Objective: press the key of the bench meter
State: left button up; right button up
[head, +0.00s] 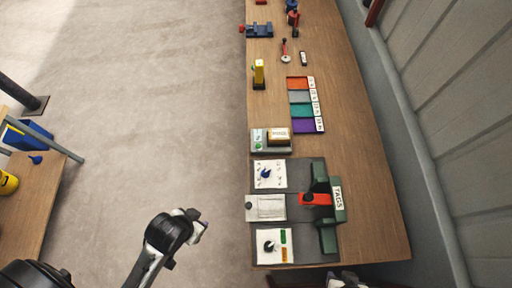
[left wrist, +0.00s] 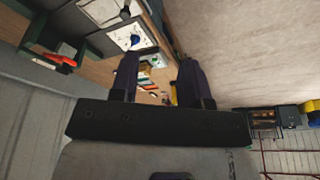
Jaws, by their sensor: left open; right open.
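The likely bench meter is a grey box (head: 257,148) with a small green key at the bench's left edge in the head view. Part of the grey box also shows between the fingers in the left wrist view (left wrist: 154,60). My left arm is over the floor at the head view's bottom. My right gripper (head: 346,281) is open, cut off by the bottom edge, its fingers barely visible.
Panels with a dark knob (head: 270,246) and a blue knob (head: 265,173) lie below the box. A coloured tray (head: 301,84) and yellow device (head: 258,73) stand farther up.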

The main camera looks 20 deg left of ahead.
pick_arm(q)
jog(key=shift+w+a+r, duration=0.1)
jog(key=shift+w+r, duration=0.15)
jog(key=shift+w, duration=0.4)
jog(key=shift+s, duration=0.1)
